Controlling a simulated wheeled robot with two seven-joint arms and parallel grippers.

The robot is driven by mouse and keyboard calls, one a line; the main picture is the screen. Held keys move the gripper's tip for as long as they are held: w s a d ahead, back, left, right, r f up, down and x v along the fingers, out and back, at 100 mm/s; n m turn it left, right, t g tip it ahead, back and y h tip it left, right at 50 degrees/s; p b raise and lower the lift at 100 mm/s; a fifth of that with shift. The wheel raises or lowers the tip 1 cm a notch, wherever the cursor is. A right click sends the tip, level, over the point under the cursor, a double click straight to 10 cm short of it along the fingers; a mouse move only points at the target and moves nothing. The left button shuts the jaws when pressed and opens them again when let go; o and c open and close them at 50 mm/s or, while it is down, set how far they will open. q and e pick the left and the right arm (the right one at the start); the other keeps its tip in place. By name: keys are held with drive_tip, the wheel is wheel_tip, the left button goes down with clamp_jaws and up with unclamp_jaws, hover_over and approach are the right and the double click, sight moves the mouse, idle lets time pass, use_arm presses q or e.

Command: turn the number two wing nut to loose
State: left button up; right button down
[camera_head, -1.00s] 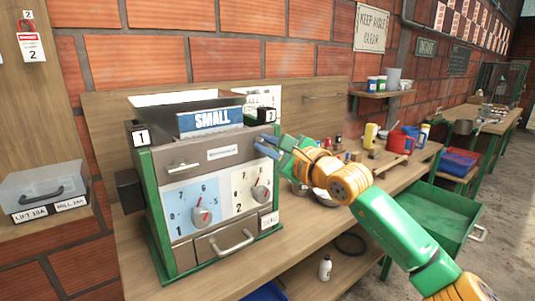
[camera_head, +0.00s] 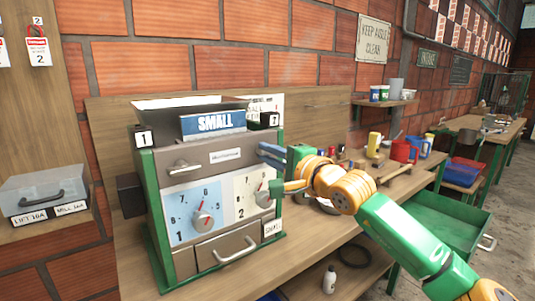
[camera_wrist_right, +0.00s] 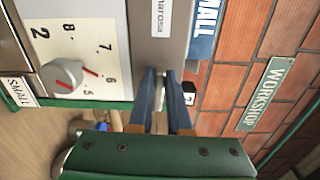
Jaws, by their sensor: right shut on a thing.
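The pulper (camera_head: 218,160) stands on the bench, with a "1" block (camera_head: 143,138) at its top left and a "2" block (camera_head: 271,119) at its top right. My right gripper (camera_head: 268,150) is at the machine's upper right edge, just below the "2" block. Its blue fingers (camera_wrist_right: 164,100) show in the right wrist view, shut on the number two wing nut (camera_wrist_right: 160,75). The nut is mostly hidden between the fingers; how far it is turned cannot be told. The "2" block also shows in the wrist view (camera_wrist_right: 189,92), beside the fingertips. My left gripper is not in view.
A "SMALL" sign (camera_head: 214,122) stands on top. Cups, a yellow container (camera_head: 374,143) and tools lie farther right along the bench. A green drawer (camera_head: 440,230) stands open.

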drive_tip(key=shift+f+n, duration=0.2)
drive_tip(key=shift+n, duration=0.1)
idle(0.4)
drive_tip(key=c, duration=0.9)
unclamp_jaws()
drive_tip(key=shift+w+d+r, duration=0.1)
drive_tip(key=shift+o, duration=0.2)
